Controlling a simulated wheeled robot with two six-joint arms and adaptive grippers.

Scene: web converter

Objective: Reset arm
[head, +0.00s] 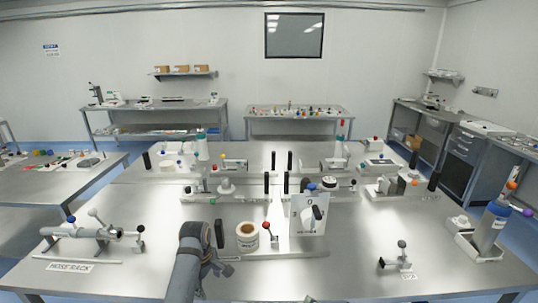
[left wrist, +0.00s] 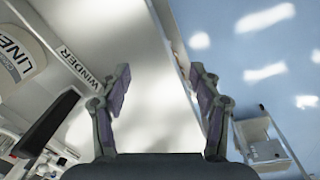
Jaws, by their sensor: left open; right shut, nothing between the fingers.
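My left arm rises from the bottom of the head view, left of centre, and its gripper (head: 222,254) is just left of the white liner roll (head: 247,236). In the left wrist view the left gripper (left wrist: 160,78) has its two fingers spread, with nothing between them. The liner roll (left wrist: 17,58) and a plate reading WINDER (left wrist: 80,66) show at the left of that view, apart from the fingers. My right gripper is not in view.
A red-knobbed lever (head: 268,229) and an upright white panel (head: 308,213) stand right of the roll. A lever device (head: 85,230) stands at left, a small lever (head: 401,249) and a bottle (head: 491,228) at right. The table between panel and small lever is clear.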

